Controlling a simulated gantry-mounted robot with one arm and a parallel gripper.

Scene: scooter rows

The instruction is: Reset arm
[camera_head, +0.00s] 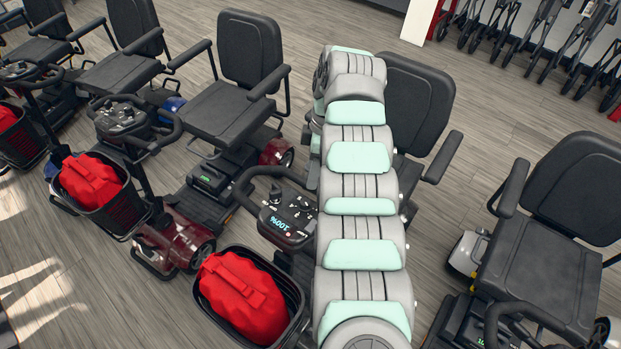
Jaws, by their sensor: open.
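My arm, grey with mint-green pads, stretches from the bottom edge up through the middle of the view. It hides much of the scooter behind it, including most of its seat. No gripper fingers can be made out; the far end of the arm bends over and its tip is hidden. The scooter's control panel (290,214) with a lit display is just left of my arm. Its front basket (219,321) holds a red bag (242,296), apart from the arm in the picture.
A scooter with a dark red body (176,243) stands to the left, its basket (126,211) holding another red bag (90,180). More scooters stand further left. A black scooter seat (535,274) is at right. Folded wheeled frames (545,35) line the back. Wood-look floor (500,95) is clear behind.

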